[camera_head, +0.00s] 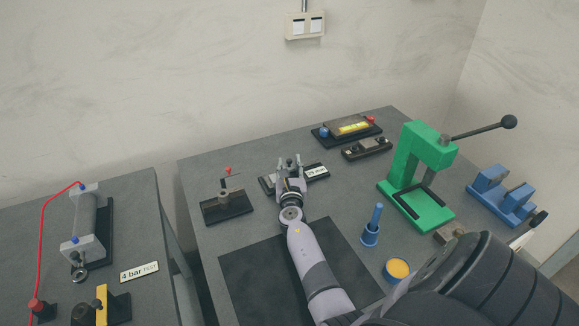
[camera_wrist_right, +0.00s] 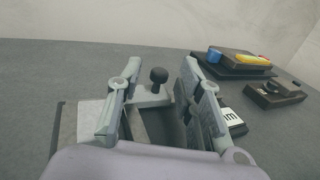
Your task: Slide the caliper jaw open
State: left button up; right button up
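The caliper (camera_head: 267,185) is a dark base with a pale label on the workbench, partly hidden behind my right gripper (camera_head: 289,164) in the head view. In the right wrist view its black round knob (camera_wrist_right: 158,75) stands upright on a grey jaw piece (camera_wrist_right: 152,97). My right gripper (camera_wrist_right: 158,88) is open, with one finger on each side of the knob and a gap on both sides. The label (camera_wrist_right: 231,121) shows just right of the right finger. Part of the caliper is hidden by the fingers. My left gripper is not in view.
A green press (camera_head: 413,165) with a long lever stands to the right. A small black stand (camera_head: 227,207) is at left, and a blue pin holder (camera_head: 372,227) at front right. Two dark fixtures (camera_head: 347,130) (camera_head: 366,149) lie behind. A dark mat (camera_head: 252,275) covers the front.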

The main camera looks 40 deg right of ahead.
grip_shut()
dwell(0.5)
dwell(0.4)
